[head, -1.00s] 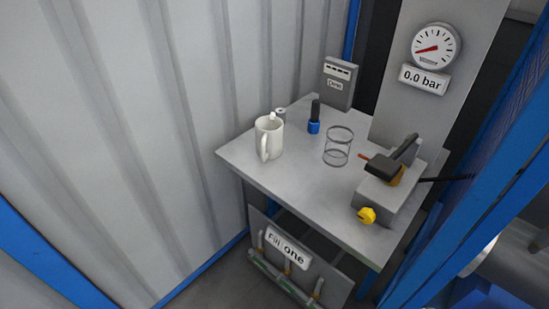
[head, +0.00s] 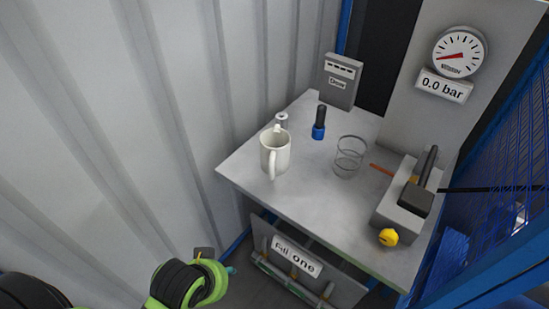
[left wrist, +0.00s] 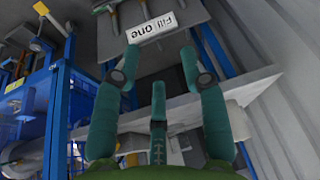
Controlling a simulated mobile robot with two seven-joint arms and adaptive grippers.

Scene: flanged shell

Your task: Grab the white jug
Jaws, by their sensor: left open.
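The white jug (head: 275,153) stands upright near the left edge of the grey table (head: 300,196) in the head view, its handle facing the front. My left arm comes in low at the bottom left of the head view, with its gripper (head: 230,270) below and left of the table, apart from the jug. In the left wrist view the left gripper's teal fingers (left wrist: 158,68) are spread with nothing between them. My right gripper is not in view.
On the table are a glass cylinder (head: 349,157), a blue and black object (head: 319,122), a small metal cylinder (head: 282,120) and a block with a black lever (head: 405,207) and yellow knob (head: 388,237). A corrugated wall (head: 130,120) bounds the left; blue mesh (head: 497,160) stands right.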

